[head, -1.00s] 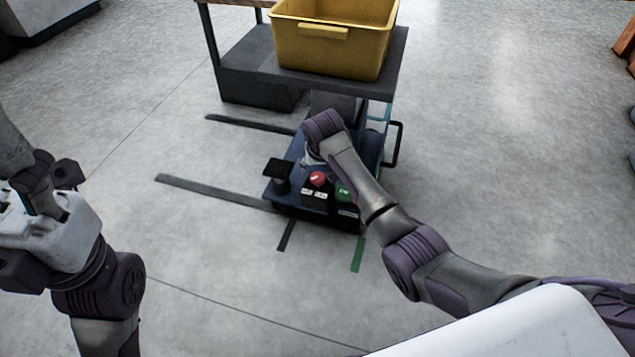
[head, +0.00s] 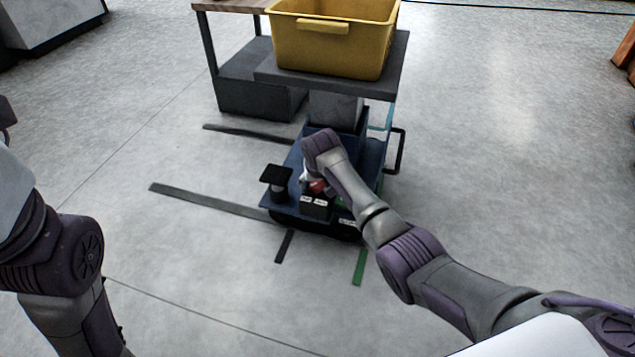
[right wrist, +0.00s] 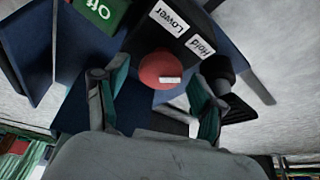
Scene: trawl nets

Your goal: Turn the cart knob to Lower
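The blue cart base (head: 283,211) stands on the floor in the middle of the head view. Its red knob (head: 318,187) shows partly behind my right gripper (head: 311,175). In the right wrist view the red knob (right wrist: 158,69) has a short white mark, and white labels "Lower" (right wrist: 171,18) and "Hold" (right wrist: 200,46) lie beside it. My right gripper (right wrist: 152,92) is open there, its fingers apart on either side of the knob; I see no clear contact. My left arm is at the left edge of the head view, its gripper out of the picture.
A green "Off" panel (right wrist: 100,10) lies near the knob. A black post with a square top (head: 276,175) stands left of the knob. A yellow bin (head: 333,40) sits on the grey platform behind.

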